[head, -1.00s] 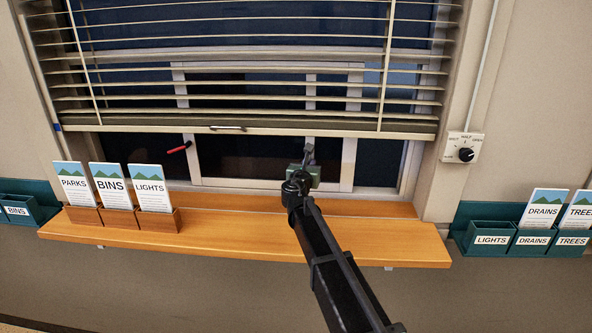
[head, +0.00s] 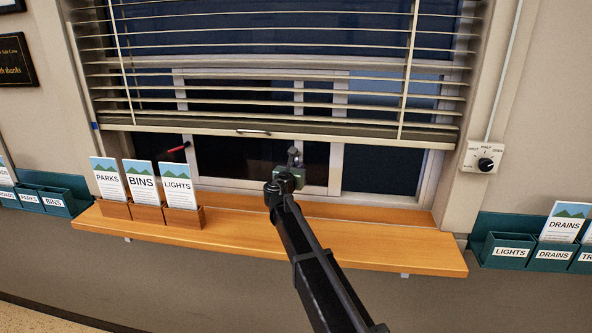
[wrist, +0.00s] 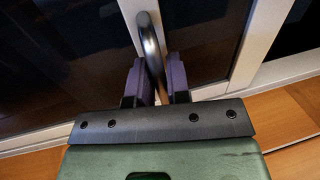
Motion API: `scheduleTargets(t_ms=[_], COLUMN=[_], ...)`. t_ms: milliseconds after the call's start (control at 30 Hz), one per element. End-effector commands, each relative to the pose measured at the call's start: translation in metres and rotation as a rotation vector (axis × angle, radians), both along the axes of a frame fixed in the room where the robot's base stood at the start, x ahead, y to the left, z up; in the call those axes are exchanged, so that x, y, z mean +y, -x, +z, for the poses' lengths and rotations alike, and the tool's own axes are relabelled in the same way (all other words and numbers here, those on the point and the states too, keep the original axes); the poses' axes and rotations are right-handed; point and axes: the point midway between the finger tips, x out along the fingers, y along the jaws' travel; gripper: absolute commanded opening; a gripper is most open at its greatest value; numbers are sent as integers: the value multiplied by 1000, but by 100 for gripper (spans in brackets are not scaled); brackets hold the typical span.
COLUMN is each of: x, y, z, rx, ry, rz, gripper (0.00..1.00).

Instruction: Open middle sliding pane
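The middle sliding pane (head: 316,190) is light-framed with dark glass and sits below the blind. Its stile is beside my gripper; the wrist view shows a pale window frame (wrist: 249,55) just right of the fingers. A dark curved handle (wrist: 147,38) stands between the two purple finger pads in the wrist view, and both pads appear to touch it. My gripper (wrist: 157,78) is shut on this handle. In the head view my gripper (head: 293,160) is in front of the pane's lower right part, and the handle is mostly hidden there.
A slatted blind (head: 290,129) hangs over the upper window. A dial (head: 485,164) is on the right wall.

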Motion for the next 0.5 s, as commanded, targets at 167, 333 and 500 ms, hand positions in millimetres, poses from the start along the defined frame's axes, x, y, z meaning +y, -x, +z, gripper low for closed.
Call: scheduleTargets(t_ms=[167, 333, 500], x=[0, 0, 5], y=[0, 0, 15], z=[0, 0, 0], rx=[0, 0, 0], ry=[0, 0, 0], rz=[0, 0, 1], gripper=[36, 36, 36])
